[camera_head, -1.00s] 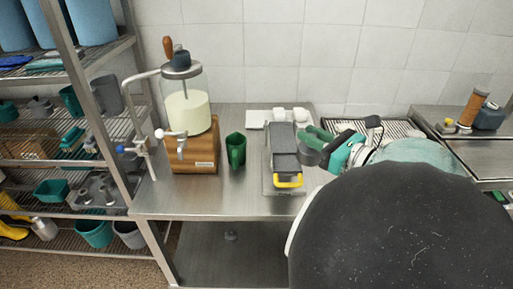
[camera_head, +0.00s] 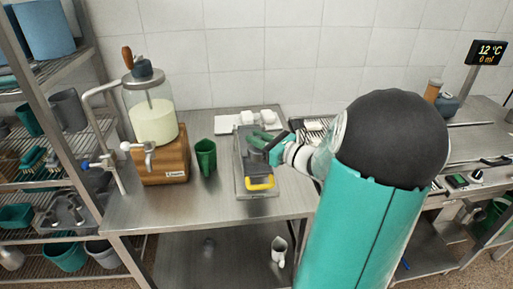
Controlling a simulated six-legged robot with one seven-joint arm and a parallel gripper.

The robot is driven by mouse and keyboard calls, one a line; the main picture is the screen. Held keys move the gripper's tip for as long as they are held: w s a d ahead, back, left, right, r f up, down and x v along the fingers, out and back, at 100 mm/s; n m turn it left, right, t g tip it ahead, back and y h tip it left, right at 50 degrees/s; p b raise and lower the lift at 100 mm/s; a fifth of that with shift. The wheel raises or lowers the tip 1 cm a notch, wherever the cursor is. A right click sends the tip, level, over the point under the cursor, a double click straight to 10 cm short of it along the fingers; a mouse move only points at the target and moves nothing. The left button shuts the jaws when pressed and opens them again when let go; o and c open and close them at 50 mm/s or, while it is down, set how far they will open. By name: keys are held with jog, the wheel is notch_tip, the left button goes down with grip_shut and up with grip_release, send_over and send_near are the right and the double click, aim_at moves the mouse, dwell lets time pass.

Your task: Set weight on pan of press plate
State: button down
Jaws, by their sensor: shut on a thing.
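The press plate (camera_head: 250,168) is a long dark grey slab with a yellow handle (camera_head: 259,184) at its near end. It lies on a metal tray on the steel table. My gripper (camera_head: 262,138) has green fingers and is shut on the weight (camera_head: 257,149), a short dark grey cylinder. The weight is over the middle of the press plate. I cannot tell whether it touches the surface. The fingers hide part of the weight's top.
A green jug (camera_head: 205,157) stands left of the plate. A churn-like glass jar on a wooden base (camera_head: 165,165) is further left. A white tray with white blocks (camera_head: 232,124) lies behind. My arm covers the right side. The table's front is clear.

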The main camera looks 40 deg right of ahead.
jog(key=shift+w+d+f, duration=0.15)
jog(key=shift+w+f, duration=0.2)
jog(key=shift+f, duration=0.05)
jog(key=shift+w+f, duration=0.1)
jog(key=shift+f, duration=1.45)
jog(key=shift+f, duration=0.15)
jog(key=c, duration=1.3)
grip_release()
jog(key=shift+o, duration=0.2)
